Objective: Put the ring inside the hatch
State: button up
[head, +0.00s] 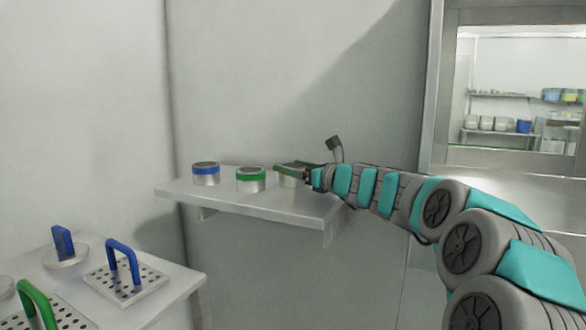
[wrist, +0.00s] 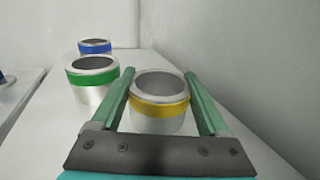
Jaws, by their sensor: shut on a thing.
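A short silver ring with a yellow band (wrist: 160,108) is between the two green fingers of my gripper (wrist: 160,82) in the wrist view. The fingers are shut on its sides. In the head view my gripper (head: 291,168) covers most of this ring (head: 287,182), which appears to be at shelf level. A green-banded ring (head: 251,180) and a blue-banded ring (head: 206,174) stand to its left on the white shelf (head: 235,201). At the right is a metal-framed hatch or window (head: 445,90); its lower part is partly hidden by my arm.
A white table (head: 180,290) at the lower left holds a perforated plate with a blue handle (head: 125,280), a green-handled plate (head: 50,315) and a round piece with a blue grip (head: 65,253). A wall stands close behind the shelf.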

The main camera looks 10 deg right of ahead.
jog(key=shift+f, duration=0.1)
jog(key=o, duration=1.5)
